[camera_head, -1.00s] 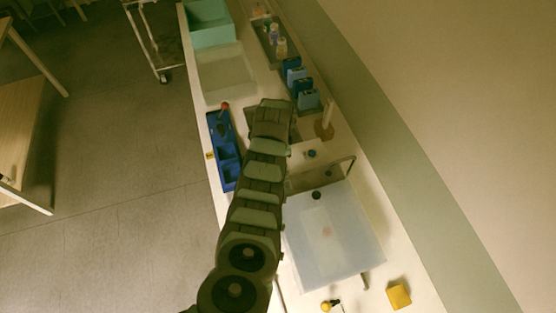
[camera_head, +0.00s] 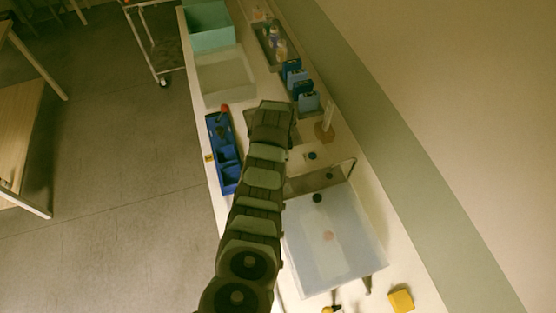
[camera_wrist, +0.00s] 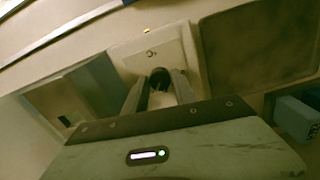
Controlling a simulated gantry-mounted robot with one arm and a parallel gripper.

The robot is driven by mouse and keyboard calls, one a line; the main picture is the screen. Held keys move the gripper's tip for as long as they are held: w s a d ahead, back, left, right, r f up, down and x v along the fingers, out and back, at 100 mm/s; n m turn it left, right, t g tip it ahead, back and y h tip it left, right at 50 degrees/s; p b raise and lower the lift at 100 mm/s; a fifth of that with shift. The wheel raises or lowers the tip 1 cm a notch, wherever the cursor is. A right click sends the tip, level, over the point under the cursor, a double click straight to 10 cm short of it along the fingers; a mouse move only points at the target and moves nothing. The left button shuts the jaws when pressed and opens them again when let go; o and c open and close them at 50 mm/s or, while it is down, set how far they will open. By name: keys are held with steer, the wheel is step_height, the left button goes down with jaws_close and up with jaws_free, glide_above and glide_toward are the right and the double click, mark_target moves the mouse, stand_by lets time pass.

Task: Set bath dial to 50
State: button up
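In the wrist view, a dark round dial knob (camera_wrist: 160,77) sits on a pale square panel (camera_wrist: 146,52) with a small dark mark above the knob. My gripper (camera_wrist: 158,82) reaches over the panel, its two grey fingers on either side of the knob. I cannot tell whether they touch or grip it. No dial scale or number is readable. In the head view my arm's end hides the gripper. A translucent bath-like box (camera_head: 355,245) stands right of my arm; a dark knob (camera_head: 312,155) shows on the bench beyond it.
A blue compartment tray (camera_head: 229,176) lies left of my arm. Blue holders (camera_head: 307,103), a tray of bottles (camera_head: 268,42) and a wooden stand (camera_head: 325,130) line the far side. A pale bin (camera_head: 226,78) and a yellow block (camera_head: 401,300) also sit on the bench.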

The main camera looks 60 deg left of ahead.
steer(key=o, duration=0.3)
steer(key=shift+o, duration=0.2)
steer(key=shift+r, duration=0.1)
step_height(320, 180, up, 11)
stand_by(0.3)
steer(key=shift+p, duration=0.3)
